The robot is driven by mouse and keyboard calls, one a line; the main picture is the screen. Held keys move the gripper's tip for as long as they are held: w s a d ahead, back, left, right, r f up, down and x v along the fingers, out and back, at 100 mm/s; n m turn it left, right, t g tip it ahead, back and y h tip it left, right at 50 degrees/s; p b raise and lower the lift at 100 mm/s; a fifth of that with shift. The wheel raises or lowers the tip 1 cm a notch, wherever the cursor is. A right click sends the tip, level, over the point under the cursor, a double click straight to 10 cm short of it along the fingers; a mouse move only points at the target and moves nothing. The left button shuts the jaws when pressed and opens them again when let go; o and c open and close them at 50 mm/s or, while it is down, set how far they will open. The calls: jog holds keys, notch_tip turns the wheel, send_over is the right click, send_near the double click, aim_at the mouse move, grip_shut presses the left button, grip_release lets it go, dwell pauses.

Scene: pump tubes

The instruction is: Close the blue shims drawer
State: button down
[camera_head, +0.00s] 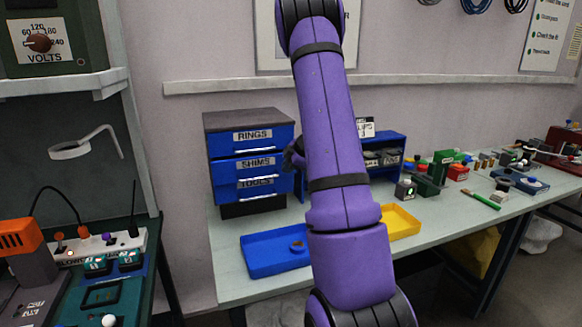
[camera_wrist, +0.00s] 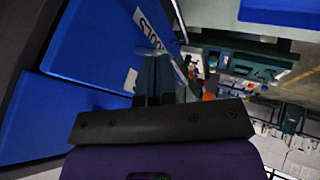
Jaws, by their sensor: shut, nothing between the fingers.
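The blue shims drawer (camera_head: 232,166) is the middle one in a dark grey cabinet, labelled SHIMS. Its front seems to stand out slightly, with its pale handle close above the TOOLS label; how far is hard to tell. My gripper (camera_head: 292,154) is beside the right end of this drawer, mostly hidden behind my purple arm. In the wrist view, my gripper (camera_wrist: 155,78) is shut and empty, in front of a tilted blue panel with a partly covered label, apparently TOOLS. Another blue panel is at lower left. I cannot tell whether the fingers touch anything.
The blue rings drawer (camera_head: 222,142) is above and the tools drawer (camera_head: 228,194) below. A blue tray (camera_head: 262,262) lies in front of the cabinet, and a yellow tray (camera_head: 402,222) lies right of my arm. A blue shelf unit (camera_head: 393,142) stands behind my arm.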

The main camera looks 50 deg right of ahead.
jog(key=a+v, duration=0.1)
jog(key=v, duration=0.9)
jog(key=n+t+h, duration=0.8)
jog(key=n+h, duration=0.2)
jog(key=n, duration=0.9)
send_near(225, 174)
jog(key=x, duration=0.7)
jog(key=shift+w+r, duration=0.1)
jog(key=shift+w, duration=0.15)
jog(key=shift+d, duration=0.1)
jog(key=x, duration=0.3)
jog(key=shift+w+d, duration=0.1)
jog(key=shift+w+r, duration=0.2)
